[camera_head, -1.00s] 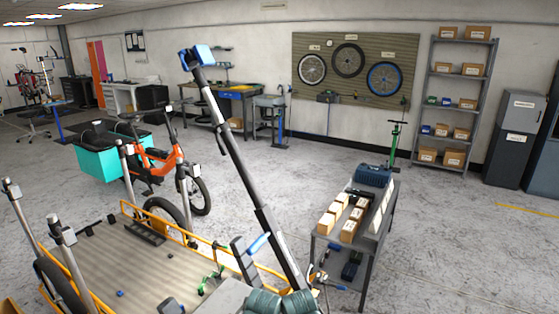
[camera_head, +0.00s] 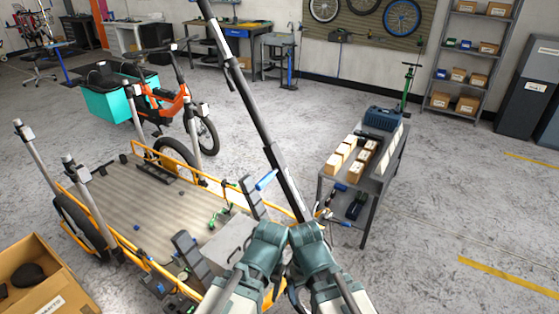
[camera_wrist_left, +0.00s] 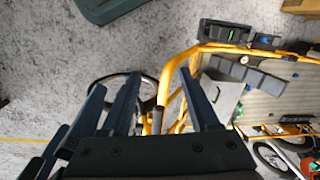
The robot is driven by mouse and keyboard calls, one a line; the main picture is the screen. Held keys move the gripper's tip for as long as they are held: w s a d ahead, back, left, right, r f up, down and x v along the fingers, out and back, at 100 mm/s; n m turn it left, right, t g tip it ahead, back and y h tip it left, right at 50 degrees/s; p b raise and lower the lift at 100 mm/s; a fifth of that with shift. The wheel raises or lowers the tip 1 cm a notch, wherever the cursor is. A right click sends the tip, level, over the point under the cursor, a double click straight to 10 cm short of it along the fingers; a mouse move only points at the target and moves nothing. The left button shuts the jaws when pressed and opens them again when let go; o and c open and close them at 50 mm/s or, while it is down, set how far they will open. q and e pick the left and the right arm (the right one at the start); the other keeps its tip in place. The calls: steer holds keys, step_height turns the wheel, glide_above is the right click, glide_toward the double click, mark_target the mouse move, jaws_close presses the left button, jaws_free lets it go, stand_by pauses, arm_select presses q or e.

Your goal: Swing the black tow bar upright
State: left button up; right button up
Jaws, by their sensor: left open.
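The black tow bar (camera_head: 262,118) is a long pole in the head view. It rises steeply from the front of the yellow-framed trailer (camera_head: 150,199), leaning up to the left; its top is cut off by the picture edge. My left gripper (camera_head: 268,240) is at the bottom centre, near the bar's foot, its fingertips hard to make out. In the left wrist view its two dark fingers (camera_wrist_left: 162,98) are apart, with the end of a grey tube and yellow frame showing between them. My right arm is beside the left; its fingers are not clear.
A blue handle (camera_head: 266,180) is left of the bar's foot. A work table (camera_head: 385,185) with boxes stands close right. A cardboard box (camera_head: 38,275) is at the lower left, and an orange bike (camera_head: 170,100) stands behind the trailer.

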arm_select(q)
steer(key=w+d+f+n+t+h+b, duration=0.2)
steer(key=w+d+n+h+b, duration=0.2)
steer(key=w+d+n+h, duration=0.25)
steer(key=n+t+h+b, duration=0.5)
steer(key=n+t, duration=0.9)
steer(key=n, duration=1.2)
glide_toward(270, 177)
steer(key=shift+y, duration=0.75)
steer(key=x, duration=1.1)
steer(key=shift+f+b, duration=0.2)
steer(key=shift+b, duration=0.15)
jaws_close()
